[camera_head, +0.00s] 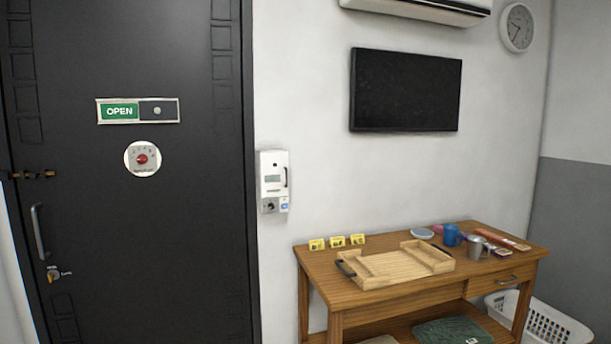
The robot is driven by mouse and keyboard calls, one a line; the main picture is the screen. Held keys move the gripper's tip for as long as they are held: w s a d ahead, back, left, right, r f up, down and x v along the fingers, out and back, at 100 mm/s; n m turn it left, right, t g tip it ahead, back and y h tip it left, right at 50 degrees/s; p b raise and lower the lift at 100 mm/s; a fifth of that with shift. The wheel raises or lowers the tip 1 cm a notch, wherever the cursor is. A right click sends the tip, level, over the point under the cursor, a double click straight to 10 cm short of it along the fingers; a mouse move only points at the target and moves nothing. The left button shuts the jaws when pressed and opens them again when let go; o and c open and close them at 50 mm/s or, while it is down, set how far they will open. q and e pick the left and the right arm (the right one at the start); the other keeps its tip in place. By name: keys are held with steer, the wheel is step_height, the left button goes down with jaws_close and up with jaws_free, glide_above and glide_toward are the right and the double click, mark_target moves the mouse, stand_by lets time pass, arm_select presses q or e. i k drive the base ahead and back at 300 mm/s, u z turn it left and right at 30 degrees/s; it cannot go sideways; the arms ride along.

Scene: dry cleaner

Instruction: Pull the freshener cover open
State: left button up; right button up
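A white wall-mounted dispenser, which looks like the freshener (273,181), hangs on the white wall just right of the black door. Its front cover (272,173) appears shut, with a small display window and a dark curved handle (285,177) along its right side. Below the cover are a dark round part and a small blue mark. Neither of my grippers is in the head view.
A wooden table (380,302) stands at the lower right with a wooden tray (395,266), yellow tags (337,241), a blue mug (451,235) and a metal cup (475,248). The black door (190,230) with a handle is on the left. A white basket (545,325) sits by the table.

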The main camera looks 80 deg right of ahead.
mark_target(272, 165)
steer(key=z, duration=0.6)
steer(key=i, duration=0.9)
steer(key=z, duration=2.1)
steer(key=i, duration=1.15)
steer(key=z, duration=0.85)
